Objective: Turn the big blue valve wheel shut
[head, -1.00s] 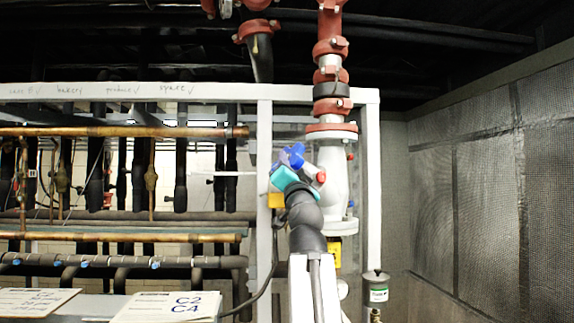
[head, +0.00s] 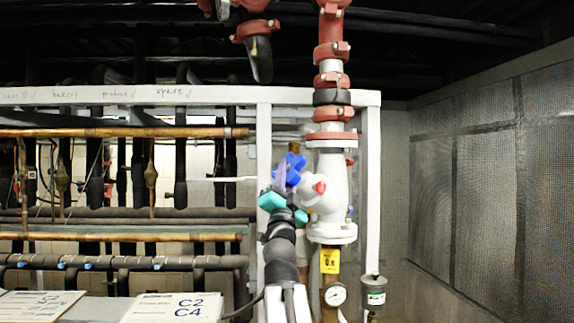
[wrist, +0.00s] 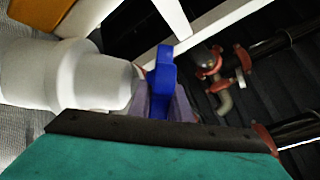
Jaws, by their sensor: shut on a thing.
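The blue valve wheel (head: 295,166) is on the left side of the white valve body (head: 333,190), at mid-height on the pipe column. In the wrist view the wheel (wrist: 164,72) stands edge-on between my fingers, with the white valve body (wrist: 70,72) to its left. My gripper (head: 281,178) reaches the wheel from below and is shut on part of it. In the wrist view my greyish-purple gripper fingers (wrist: 166,103) lie on both sides of the wheel. Their lower parts are hidden behind the dark edge of my wrist.
A white frame post (head: 264,130) stands just left of the valve. A pressure gauge (head: 335,295) and a yellow tag (head: 330,261) are below it. Copper pipes (head: 120,132) run at left. A grey canister (head: 373,290) hangs at lower right. A mesh wall (head: 490,180) closes the right side.

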